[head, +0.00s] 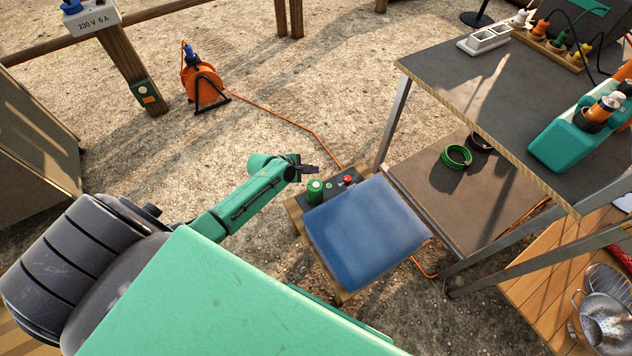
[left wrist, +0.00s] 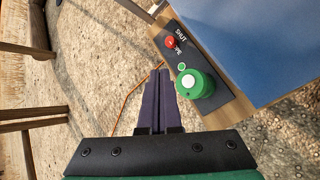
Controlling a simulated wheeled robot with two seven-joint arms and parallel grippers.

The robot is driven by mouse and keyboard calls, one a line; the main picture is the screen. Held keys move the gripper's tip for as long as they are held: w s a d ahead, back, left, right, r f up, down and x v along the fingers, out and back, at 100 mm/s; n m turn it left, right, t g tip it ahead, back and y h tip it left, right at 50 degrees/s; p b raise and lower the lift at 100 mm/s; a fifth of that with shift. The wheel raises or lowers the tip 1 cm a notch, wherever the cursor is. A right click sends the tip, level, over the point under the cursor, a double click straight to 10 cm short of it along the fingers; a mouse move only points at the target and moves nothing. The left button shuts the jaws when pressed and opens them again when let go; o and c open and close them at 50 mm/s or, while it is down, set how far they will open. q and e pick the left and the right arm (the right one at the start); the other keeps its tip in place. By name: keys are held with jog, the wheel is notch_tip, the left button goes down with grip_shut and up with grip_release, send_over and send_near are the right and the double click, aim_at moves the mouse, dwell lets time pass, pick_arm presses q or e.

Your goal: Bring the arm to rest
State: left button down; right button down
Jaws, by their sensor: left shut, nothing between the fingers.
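My left arm reaches in from the left in the head view, and its gripper (head: 311,169) hangs beside the control box (head: 331,188) of a blue-topped stand. In the left wrist view the two dark fingers of my left gripper (left wrist: 158,75) lie together, with nothing between them. The box, which also shows in the left wrist view (left wrist: 220,98), carries a green knob (left wrist: 190,84) and a red button (left wrist: 170,42). The fingertips appear close to the box's edge; I cannot tell whether they touch it. My right gripper is not in view.
The blue pad (head: 366,232) lies right of the gripper. A grey-topped table (head: 460,85) with a lower shelf (head: 430,190) stands farther right. An orange cable reel (head: 203,82) stands on the gravel, its cable running toward the stand. Open gravel lies left of the arm.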

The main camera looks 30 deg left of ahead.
pick_arm(q)
jog(key=shift+f, duration=0.15)
jog(key=s+f+m, duration=0.1)
jog(key=f, duration=0.1)
jog(key=s+a+f+m, duration=0.1)
jog(key=s, duration=0.1)
jog(key=s+f+g+y, duration=0.1)
jog(key=f, duration=0.1)
jog(key=shift+s+a+f+m, duration=0.2)
jog(key=shift+a+f+m, duration=0.05)
jog(key=shift+f+m, duration=0.15)
jog(key=s+f+m+g+y, duration=0.1)
jog(key=s+f+m+g, duration=0.1)
jog(key=s+f+m, duration=0.75)
jog(key=s+d+f+m+g+y, duration=0.1)
jog(key=s+f+m+g, duration=0.2)
jog(key=s, duration=1.1)
jog(key=s+f+m+g+y, duration=0.1)
jog(key=s+f+m, duration=0.6)
jog(key=s, duration=0.4)
notch_tip(320, 180, up, 14)
jog(key=s+m+p, duration=0.1)
jog(key=m+p, duration=0.1)
jog(key=p, duration=1.1)
jog(key=shift+d, duration=0.25)
